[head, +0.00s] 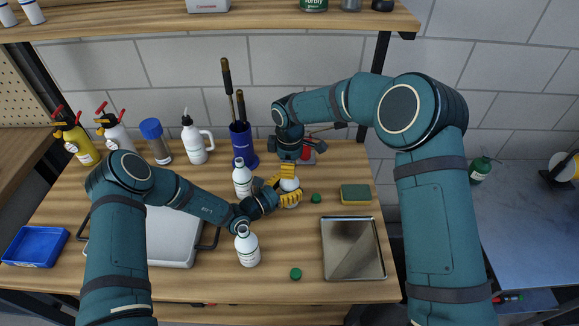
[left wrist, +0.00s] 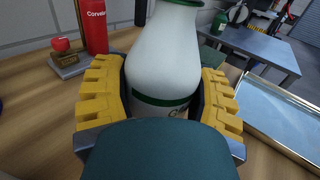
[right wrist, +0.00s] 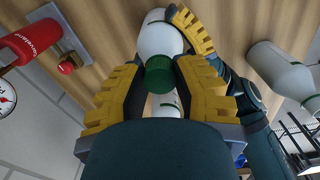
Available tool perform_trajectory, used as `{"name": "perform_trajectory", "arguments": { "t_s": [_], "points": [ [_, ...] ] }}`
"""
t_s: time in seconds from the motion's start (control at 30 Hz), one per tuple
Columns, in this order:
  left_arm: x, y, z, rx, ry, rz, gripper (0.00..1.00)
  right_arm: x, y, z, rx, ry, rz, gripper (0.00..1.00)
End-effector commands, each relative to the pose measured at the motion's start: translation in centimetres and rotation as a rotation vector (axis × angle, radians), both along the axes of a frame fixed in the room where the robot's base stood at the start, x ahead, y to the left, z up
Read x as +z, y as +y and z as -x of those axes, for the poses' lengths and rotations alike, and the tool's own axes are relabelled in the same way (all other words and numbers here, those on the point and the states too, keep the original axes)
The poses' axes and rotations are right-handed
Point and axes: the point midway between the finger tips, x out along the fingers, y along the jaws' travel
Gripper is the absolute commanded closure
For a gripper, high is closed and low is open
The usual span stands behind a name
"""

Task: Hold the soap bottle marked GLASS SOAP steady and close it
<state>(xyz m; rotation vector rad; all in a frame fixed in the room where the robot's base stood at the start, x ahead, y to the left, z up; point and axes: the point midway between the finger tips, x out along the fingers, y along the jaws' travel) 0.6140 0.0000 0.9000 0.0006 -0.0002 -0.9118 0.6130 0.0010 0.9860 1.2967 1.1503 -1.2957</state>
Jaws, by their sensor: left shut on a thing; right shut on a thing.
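A white soap bottle (head: 289,186) stands upright on the bench, with its lower body between the yellow fingers of my left gripper (head: 291,199). The left wrist view shows this bottle (left wrist: 163,60) with green bands; only the start of its label, a "G", shows. My right gripper (head: 288,171) comes from above and is shut on a green cap (right wrist: 159,76) at the bottle's mouth. The cap looks in line with the neck; how far it is threaded I cannot tell. Two other white bottles (head: 242,180) (head: 247,247) stand to the left, with loose green caps (head: 316,198) (head: 296,273) on the bench.
A metal tray (head: 325,262) and a yellow-green sponge (head: 356,195) lie to the right. A blue holder with brushes (head: 243,148) stands behind. A red cylinder (left wrist: 95,28) stands at the back.

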Motion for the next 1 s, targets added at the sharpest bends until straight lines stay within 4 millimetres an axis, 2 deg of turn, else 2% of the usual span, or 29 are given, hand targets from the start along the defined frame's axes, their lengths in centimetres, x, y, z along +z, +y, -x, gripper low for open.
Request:
{"name": "perform_trajectory", "arguments": {
  "t_s": [0.37, 0.4, 0.53, 0.57, 0.6, 0.63, 1.0],
  "points": [
    [0.03, 0.0, -0.01, 0.0, -0.001, 0.001, 1.0, -0.05, 0.05, 0.02, -0.758, -0.002, 0.002, 1.0],
    [0.03, 0.0, -0.01, 0.0, -0.001, 0.001, 1.0, -0.08, 0.03, 0.04, -0.802, -0.001, 0.002, 1.0],
    [0.03, -0.02, -0.01, 0.0, -0.001, 0.001, 1.0, -0.09, 0.01, 0.04, -0.791, 0.001, 0.0, 1.0],
    [0.03, -0.02, -0.01, 0.0, -0.001, 0.001, 1.0, -0.09, 0.01, 0.04, -0.79, 0.001, 0.0, 0.65],
    [0.03, -0.02, -0.01, 0.0, -0.001, 0.001, 1.0, -0.09, 0.01, 0.04, -0.79, 0.001, 0.0, 0.51],
    [0.04, -0.02, -0.01, 0.0, -0.001, 0.001, 1.0, -0.09, 0.01, 0.04, -0.789, 0.001, 0.0, 0.44],
    [0.03, -0.02, -0.01, 0.0, -0.001, 0.001, 1.0, 0.26, 0.02, 0.0, -0.787, -0.001, 0.0, 0.44]
  ]
}}
